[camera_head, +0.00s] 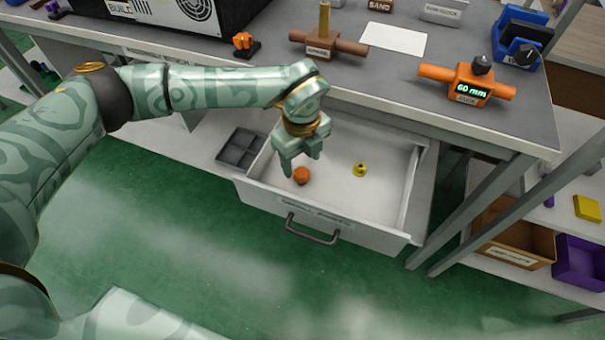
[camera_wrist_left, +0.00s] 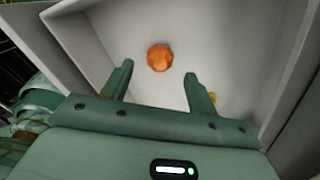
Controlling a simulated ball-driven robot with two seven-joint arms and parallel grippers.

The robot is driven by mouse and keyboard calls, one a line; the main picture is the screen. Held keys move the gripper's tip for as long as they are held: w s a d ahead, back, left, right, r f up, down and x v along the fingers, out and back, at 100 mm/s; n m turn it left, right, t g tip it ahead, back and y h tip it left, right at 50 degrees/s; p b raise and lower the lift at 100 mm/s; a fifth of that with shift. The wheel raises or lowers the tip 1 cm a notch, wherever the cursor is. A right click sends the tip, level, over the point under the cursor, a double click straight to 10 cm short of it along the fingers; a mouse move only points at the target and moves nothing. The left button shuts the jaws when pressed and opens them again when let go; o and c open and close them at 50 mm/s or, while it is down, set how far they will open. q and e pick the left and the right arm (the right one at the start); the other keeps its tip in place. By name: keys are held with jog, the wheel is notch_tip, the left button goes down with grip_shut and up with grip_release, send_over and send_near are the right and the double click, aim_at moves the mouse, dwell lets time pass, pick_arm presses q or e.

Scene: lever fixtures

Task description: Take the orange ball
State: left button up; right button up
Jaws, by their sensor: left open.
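The orange ball (camera_head: 301,175) lies on the floor of the open white drawer (camera_head: 390,209), near its left front corner. In the left wrist view the ball (camera_wrist_left: 160,58) sits beyond my fingertips, roughly between their lines, with a gap to each finger. My left gripper (camera_head: 301,160) reaches down into the drawer just above the ball; its fingers (camera_wrist_left: 158,78) are spread and empty. The ball's surface looks faceted. My right gripper is not seen; only a green part of my body shows along the lower edge.
A small yellow piece (camera_head: 360,170) lies in the drawer right of the ball. The drawer walls stand close around my gripper. A grey divided tray (camera_head: 240,149) is left of the drawer. The workbench top (camera_head: 400,75) overhangs behind, with lever fixtures (camera_head: 467,84).

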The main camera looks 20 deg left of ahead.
aim_at(301, 170)
pick_arm(q)
notch_tip(301, 170, down, 5)
jog(key=shift+w+a+r+b, duration=0.1)
jog(key=shift+r+b, duration=0.1)
jog(key=shift+b, duration=0.85)
jog(key=shift+r, duration=0.2)
jog(key=c, duration=1.1)
jog(key=shift+o, duration=0.2)
